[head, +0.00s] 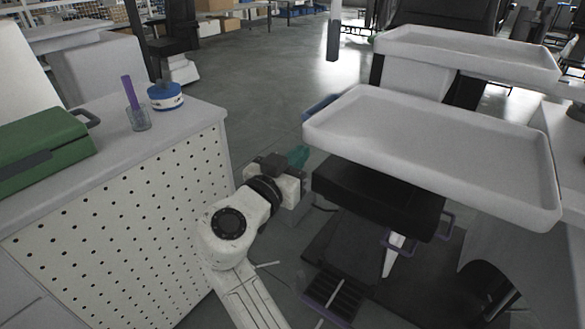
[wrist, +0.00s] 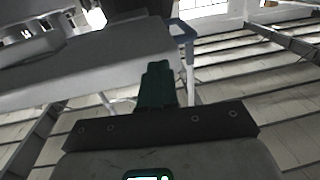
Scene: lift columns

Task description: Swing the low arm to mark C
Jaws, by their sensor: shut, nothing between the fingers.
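My gripper (head: 299,156) shows its teal fingers beside the left end of the nearer, lower white tray (head: 400,135). In the wrist view my gripper (wrist: 157,85) is shut, its teal fingers together and empty. A blue handle (head: 320,104) shows at that tray's far left edge; a blue-rimmed handle (wrist: 183,30) also shows just beyond the fingertips in the wrist view, apart from them as far as I can tell. A black block (head: 375,195) sits under the tray. Which part is the low arm is not clear, and I see no mark C.
A second white tray (head: 465,52) stands higher behind. A perforated white cabinet (head: 120,225) stands on the left with a green case (head: 42,145), a blue tin (head: 165,96) and a glass with a purple stick (head: 137,118). Open grey floor (head: 260,70) lies behind.

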